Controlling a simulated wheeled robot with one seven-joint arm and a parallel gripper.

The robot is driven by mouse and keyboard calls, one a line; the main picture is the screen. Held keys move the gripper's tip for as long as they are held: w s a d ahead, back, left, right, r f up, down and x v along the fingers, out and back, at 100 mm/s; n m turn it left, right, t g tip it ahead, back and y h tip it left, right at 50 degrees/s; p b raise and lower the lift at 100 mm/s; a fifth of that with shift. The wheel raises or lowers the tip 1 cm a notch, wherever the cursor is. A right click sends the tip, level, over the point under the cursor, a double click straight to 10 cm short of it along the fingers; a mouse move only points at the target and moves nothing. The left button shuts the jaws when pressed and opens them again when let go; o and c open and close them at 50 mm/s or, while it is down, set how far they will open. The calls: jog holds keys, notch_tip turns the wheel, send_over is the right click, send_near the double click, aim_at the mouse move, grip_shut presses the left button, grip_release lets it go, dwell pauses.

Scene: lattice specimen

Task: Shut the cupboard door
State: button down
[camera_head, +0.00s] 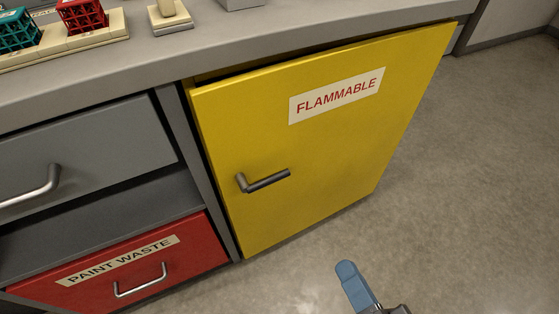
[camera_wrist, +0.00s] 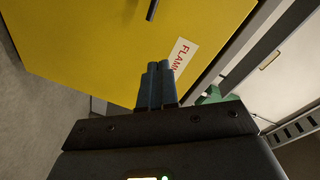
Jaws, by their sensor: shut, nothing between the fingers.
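The yellow cupboard door (camera_head: 330,150) carries a FLAMMABLE label (camera_head: 337,95) and a grey lever handle (camera_head: 263,181) near its left edge. A narrow dark gap shows along its top edge, and the door lies close to the cabinet front. My gripper (camera_head: 347,272) is low at the bottom of the head view, in front of the door's lower part, with blue fingers. In the wrist view the fingers (camera_wrist: 157,68) are together and empty, in front of the yellow door (camera_wrist: 90,50) beside its label (camera_wrist: 181,55). Contact with the door cannot be told.
Left of the door are a grey drawer (camera_head: 90,150), an open shelf and a red PAINT WASTE drawer (camera_head: 125,275). The grey worktop (camera_head: 230,45) above bears lattice pieces (camera_head: 85,15) at the left. The floor (camera_head: 470,170) to the right is clear.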

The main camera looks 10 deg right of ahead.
aim_at(244, 155)
jog(key=w+a+m, duration=0.1)
jog(key=w+a, duration=0.3)
jog(key=w, duration=0.3)
jog(key=w+a+m+y, duration=0.1)
jog(key=w+a, duration=0.3)
jog(key=w, duration=0.4)
jog(key=w+a+m+y+b, duration=0.1)
jog(key=w+a+m, duration=0.2)
jog(key=w, duration=0.5)
jog(key=shift+w+a+r+t, duration=0.1)
jog(key=shift+a+t, duration=0.05)
jog(key=shift+a, duration=0.3)
jog(key=shift+w+a+r+t, duration=0.1)
jog(key=shift+a+t, duration=0.05)
jog(key=shift+a, duration=0.3)
